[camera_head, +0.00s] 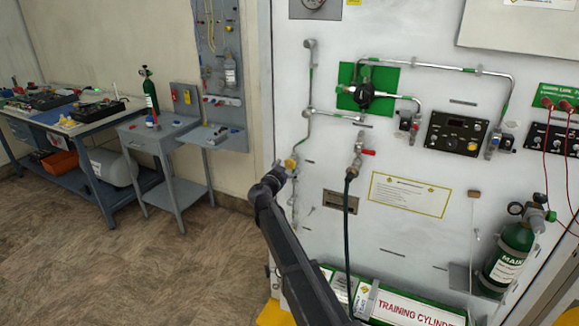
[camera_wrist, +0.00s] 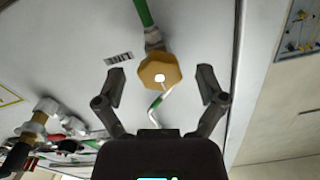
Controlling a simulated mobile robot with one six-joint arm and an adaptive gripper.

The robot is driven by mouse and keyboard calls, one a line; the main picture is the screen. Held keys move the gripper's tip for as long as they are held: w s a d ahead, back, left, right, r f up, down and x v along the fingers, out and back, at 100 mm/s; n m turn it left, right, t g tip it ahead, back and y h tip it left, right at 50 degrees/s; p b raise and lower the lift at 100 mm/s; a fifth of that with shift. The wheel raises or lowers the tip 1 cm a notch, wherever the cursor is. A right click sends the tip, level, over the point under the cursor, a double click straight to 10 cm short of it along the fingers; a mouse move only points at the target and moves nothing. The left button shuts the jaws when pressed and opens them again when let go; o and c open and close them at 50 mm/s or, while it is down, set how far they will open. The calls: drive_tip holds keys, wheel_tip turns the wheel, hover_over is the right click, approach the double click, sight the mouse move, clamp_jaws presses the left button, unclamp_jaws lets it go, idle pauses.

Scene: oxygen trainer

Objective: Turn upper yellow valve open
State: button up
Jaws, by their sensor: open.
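The yellow valve (camera_wrist: 160,72) is a faceted knob with a pale centre, on a pipe with a green band, in the middle of the wrist view. My gripper (camera_wrist: 160,84) is open, with one finger on each side of the knob and clear gaps to both. In the head view the yellow valve (camera_head: 290,163) shows as a small patch at the end of my arm, on the left pipe of the white panel. My gripper (camera_head: 282,172) is in front of it and partly hides it. I cannot tell the knob's turn position.
A red-handled valve (camera_head: 367,152) with a black hose is right of my gripper. The white panel (camera_head: 400,240) carries pipes and gauges. A green cylinder (camera_head: 510,255) stands at the right, and a training cylinder box (camera_head: 400,308) lies below. Workbenches (camera_head: 90,110) stand at the left.

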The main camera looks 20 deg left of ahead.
drive_tip(key=shift+w, duration=0.7)
drive_tip(key=c, duration=1.1)
drive_tip(key=shift+c, duration=0.2)
